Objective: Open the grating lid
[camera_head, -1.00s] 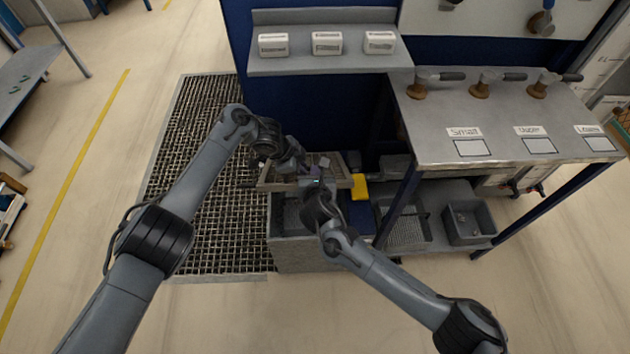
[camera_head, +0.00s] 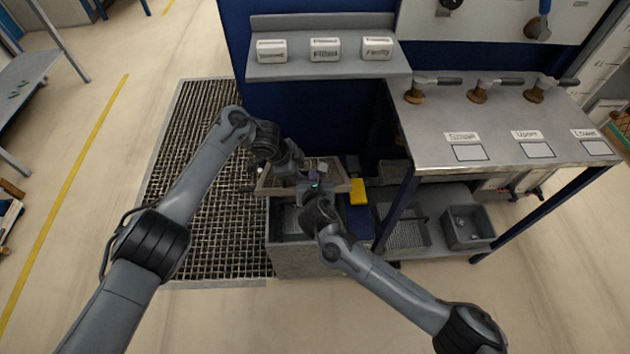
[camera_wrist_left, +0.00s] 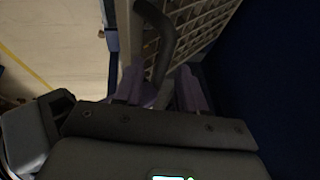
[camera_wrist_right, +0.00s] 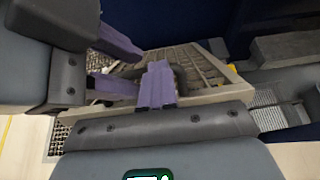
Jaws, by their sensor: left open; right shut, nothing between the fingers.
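The grating lid (camera_head: 343,186) is a framed mesh panel, tilted up above the grey box (camera_head: 290,258), whose inside shows beneath it. The lid also shows in the right wrist view (camera_wrist_right: 205,68) and steeply in the left wrist view (camera_wrist_left: 203,25), with a dark curved handle (camera_wrist_left: 165,40). My left gripper (camera_wrist_left: 160,92) is open, its purple fingers around or beside the handle's lower end; I cannot tell which. My right gripper (camera_wrist_right: 158,65) is shut and empty, close to the lid's frame. The arms partly hide the lid in the head view.
A yellow block (camera_head: 358,191) is right of the lid. Grey bins (camera_head: 468,227) stand on the low shelf under the metal bench (camera_head: 510,130). A blue panel (camera_head: 310,105) rises behind the lid. Floor grating (camera_head: 195,215) lies to the left.

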